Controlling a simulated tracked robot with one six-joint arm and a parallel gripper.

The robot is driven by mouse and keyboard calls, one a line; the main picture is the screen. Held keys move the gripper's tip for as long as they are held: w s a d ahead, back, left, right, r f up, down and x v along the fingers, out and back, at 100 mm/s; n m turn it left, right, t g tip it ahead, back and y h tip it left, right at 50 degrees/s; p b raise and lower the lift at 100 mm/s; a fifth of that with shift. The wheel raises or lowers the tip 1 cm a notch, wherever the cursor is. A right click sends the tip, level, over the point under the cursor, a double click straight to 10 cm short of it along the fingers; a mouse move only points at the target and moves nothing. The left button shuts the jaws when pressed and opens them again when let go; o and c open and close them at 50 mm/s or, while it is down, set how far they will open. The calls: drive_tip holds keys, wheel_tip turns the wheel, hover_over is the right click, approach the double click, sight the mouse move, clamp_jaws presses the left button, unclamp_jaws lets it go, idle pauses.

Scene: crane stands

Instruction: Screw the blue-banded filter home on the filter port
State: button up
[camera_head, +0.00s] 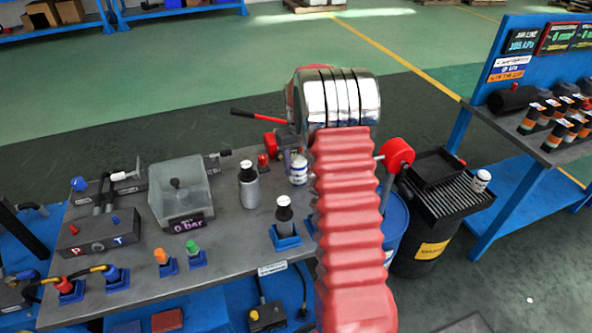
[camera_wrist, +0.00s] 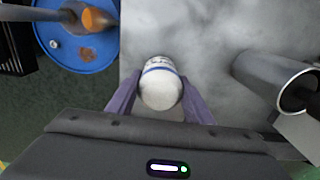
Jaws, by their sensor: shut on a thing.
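A white filter with a blue band (camera_wrist: 160,85) stands between the two purple fingers of my gripper (camera_wrist: 159,97) in the wrist view. The gripper is shut on it, with a finger on each side. A white filter with dark bands (camera_head: 298,170) shows in the head view on the grey bench, just left of my red arm, and appears to be the same one. My gripper is hidden behind my arm in the head view. I cannot make out the filter port; whatever lies under the filter is hidden.
A silver bottle with a black top (camera_head: 249,188) stands left of the filter; a silver cylinder (camera_wrist: 277,80) shows in the wrist view. A blue drum (camera_wrist: 76,37) stands beside the bench. Another white filter (camera_head: 481,180) sits on the black drain tray (camera_head: 452,200).

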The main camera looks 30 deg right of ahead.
sight(298, 160)
drive_tip(key=shift+r, duration=0.15)
drive_tip(key=shift+r, duration=1.8)
